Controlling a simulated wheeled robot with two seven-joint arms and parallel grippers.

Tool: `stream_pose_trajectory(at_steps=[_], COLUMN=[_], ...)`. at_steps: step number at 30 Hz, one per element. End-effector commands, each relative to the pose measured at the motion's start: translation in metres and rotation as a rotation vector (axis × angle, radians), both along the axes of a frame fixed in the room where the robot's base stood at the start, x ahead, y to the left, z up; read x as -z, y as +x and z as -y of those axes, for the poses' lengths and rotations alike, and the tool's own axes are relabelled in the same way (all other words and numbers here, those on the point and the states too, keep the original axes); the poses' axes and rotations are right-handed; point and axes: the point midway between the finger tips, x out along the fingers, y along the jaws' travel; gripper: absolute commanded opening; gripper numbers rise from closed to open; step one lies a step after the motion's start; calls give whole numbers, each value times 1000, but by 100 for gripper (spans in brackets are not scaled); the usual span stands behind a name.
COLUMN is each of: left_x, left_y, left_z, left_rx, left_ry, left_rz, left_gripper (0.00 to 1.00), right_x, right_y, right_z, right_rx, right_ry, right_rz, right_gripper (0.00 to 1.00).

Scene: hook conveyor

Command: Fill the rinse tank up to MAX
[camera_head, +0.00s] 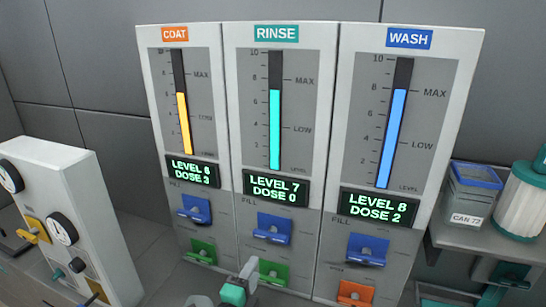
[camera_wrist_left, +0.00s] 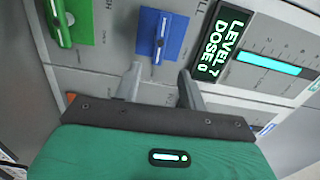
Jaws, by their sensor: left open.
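The rinse tank panel (camera_head: 279,45) is the middle of three. Its cyan level bar (camera_head: 275,130) ends below the MAX mark. Its display (camera_head: 275,188) reads LEVEL 7, DOSE 0, and also shows in the left wrist view (camera_wrist_left: 222,45). Below it are a blue FILL lever (camera_head: 273,228) and a green lever (camera_head: 272,272). My left gripper (camera_head: 243,276) is low in front of the rinse panel. In the left wrist view its open, empty fingers (camera_wrist_left: 160,84) point toward the blue lever (camera_wrist_left: 160,36), apart from it; the green lever (camera_wrist_left: 62,22) is to the left. My right gripper is not in view.
The coat panel (camera_head: 173,35) stands left and the wash panel (camera_head: 410,38) right, each with its own levers close by. A white box with dials (camera_head: 75,190) is at far left. A can bin (camera_head: 470,200) and a teal-lidded canister (camera_head: 523,200) stand on the right shelf.

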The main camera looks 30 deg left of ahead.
Motion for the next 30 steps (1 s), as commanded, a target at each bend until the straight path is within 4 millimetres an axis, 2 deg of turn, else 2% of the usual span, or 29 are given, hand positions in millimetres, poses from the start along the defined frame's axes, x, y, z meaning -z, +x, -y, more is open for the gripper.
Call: stream_pose_trajectory(at_steps=[2, 8, 24, 30], left_x=[2, -2, -3, -1], left_y=[2, 15, 107, 128], left_z=[-3, -6, -28, -33], left_rx=[0, 1, 0, 0], left_ry=[-1, 0, -1, 0], left_rz=[2, 2, 1, 0], left_gripper=[42, 42, 42, 42], right_x=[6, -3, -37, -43], right_y=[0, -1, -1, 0], right_z=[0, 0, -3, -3], right_rx=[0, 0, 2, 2], right_ry=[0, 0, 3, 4], right_rz=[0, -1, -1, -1], right_gripper=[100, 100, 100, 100])
